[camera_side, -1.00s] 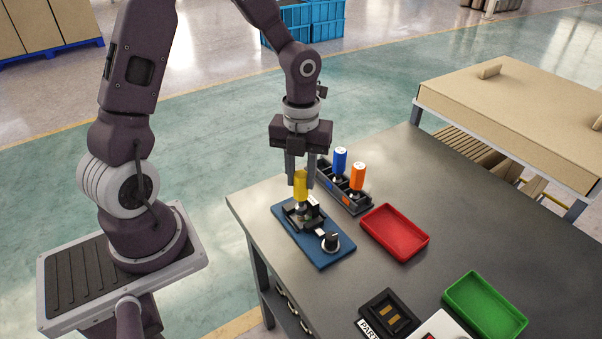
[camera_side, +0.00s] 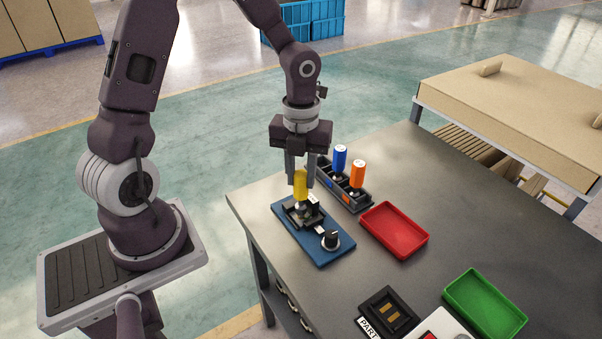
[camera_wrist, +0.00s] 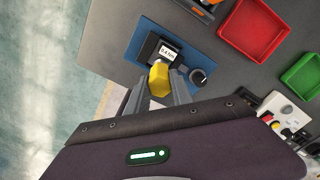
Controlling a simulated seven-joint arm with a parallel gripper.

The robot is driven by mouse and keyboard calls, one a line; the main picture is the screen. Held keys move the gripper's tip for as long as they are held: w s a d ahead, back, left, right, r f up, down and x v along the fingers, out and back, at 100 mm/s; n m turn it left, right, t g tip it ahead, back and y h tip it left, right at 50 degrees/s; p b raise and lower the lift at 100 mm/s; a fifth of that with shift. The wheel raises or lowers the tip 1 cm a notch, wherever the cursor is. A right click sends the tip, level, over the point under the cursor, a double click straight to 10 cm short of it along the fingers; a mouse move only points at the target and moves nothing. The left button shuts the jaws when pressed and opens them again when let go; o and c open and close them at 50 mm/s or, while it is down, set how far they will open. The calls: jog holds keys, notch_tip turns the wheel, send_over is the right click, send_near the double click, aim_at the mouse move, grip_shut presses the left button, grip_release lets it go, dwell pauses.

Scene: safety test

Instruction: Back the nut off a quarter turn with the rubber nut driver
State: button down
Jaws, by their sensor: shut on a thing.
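My gripper (camera_side: 301,172) is shut on a yellow-handled driver (camera_side: 300,185), which stands upright over a black fixture (camera_side: 294,213) on a blue board (camera_side: 324,254). The driver's lower end is at the fixture; the nut is hidden beneath it. In the wrist view, the yellow handle (camera_wrist: 158,79) sits between the two fingers (camera_wrist: 165,88), beside a white label (camera_wrist: 168,53) on the fixture. A black knob (camera_side: 330,240) is on the same board.
A dark rack (camera_side: 346,196) behind the board holds a blue-handled driver (camera_side: 340,160) and an orange-handled driver (camera_side: 358,175). A red tray (camera_side: 394,232), a green tray (camera_side: 485,304) and a black part holder (camera_side: 388,314) lie to the right. Bare table lies between them.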

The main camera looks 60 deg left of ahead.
jog(key=shift+f, duration=0.8)
dwell(0.4)
jog(key=n, duration=0.4)
jog(key=shift+n, duration=0.4)
jog(key=n, duration=0.4)
jog(key=shift+n, duration=0.3)
jog(key=n, duration=0.9)
jog(key=shift+r, duration=2.55)
